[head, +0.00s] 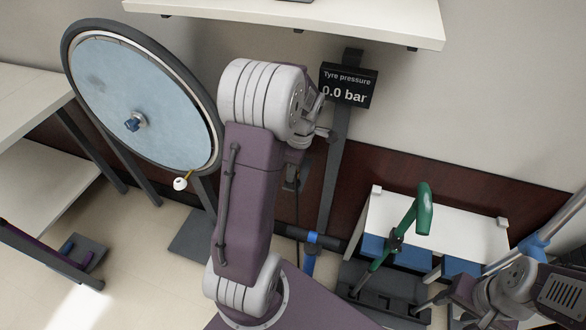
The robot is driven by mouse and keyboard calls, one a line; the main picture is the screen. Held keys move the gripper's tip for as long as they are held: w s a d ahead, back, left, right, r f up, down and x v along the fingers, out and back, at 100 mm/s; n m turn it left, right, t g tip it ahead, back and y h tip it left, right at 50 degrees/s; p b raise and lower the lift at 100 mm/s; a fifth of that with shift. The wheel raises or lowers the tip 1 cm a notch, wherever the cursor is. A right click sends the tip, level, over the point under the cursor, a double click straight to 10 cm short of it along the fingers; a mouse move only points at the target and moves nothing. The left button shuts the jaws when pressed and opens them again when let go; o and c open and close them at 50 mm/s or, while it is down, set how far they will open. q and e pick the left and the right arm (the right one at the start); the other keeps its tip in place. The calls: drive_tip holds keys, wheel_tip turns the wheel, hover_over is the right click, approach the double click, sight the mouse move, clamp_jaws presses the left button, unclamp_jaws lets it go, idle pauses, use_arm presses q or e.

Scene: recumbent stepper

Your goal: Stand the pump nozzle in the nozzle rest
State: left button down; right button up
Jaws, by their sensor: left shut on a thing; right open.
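My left gripper (326,118) is beside the post under the pressure display. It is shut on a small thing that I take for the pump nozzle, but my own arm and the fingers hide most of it. A dark bracket with a thin hose (295,180) shows lower down beside the post, partly behind my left arm. I cannot tell whether it is the nozzle rest. My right gripper (435,310) is at the lower right, open and empty, near the dark base of a green-handled lever.
The pressure display (348,85) reads 0.0 bar. A wheel (140,100) with a white-tipped valve (180,183) stands at left. A green lever (424,208) rises before a low white bench (455,225) with blue bins. A white shelf (300,15) overhangs the back.

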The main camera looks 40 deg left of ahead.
use_arm(q)
drive_tip(key=c, duration=1.2)
unclamp_jaws()
drive_tip(key=shift+f, duration=0.1)
drive_tip(key=shift+o, duration=0.2)
drive_tip(key=shift+r, duration=0.35)
drive_tip(key=r+p, duration=0.1)
drive_tip(key=r, duration=0.1)
drive_tip(key=r+p, duration=0.1)
drive_tip(key=r, duration=0.2)
drive_tip(key=d+r+p, duration=0.1)
drive_tip(key=r, duration=0.2)
drive_tip(key=shift+w, duration=0.1)
drive_tip(key=s+d+f+m+t+h, duration=0.1)
drive_tip(key=s+d+f+m, duration=0.2)
drive_tip(key=s+d+m, duration=0.55)
drive_tip(key=s+d+f+m+t+h, duration=0.15)
drive_tip(key=d+f+m, duration=0.3)
drive_tip(key=m, duration=0.85)
drive_tip(key=w+d+p+v, duration=0.1)
drive_tip(key=w+p+v, duration=0.1)
drive_tip(key=p+v, duration=1.1)
drive_tip(key=shift+w+d+r+g+y, duration=0.3)
drive_tip(key=shift+r+g+y, duration=0.15)
drive_tip(key=shift+r, duration=0.4)
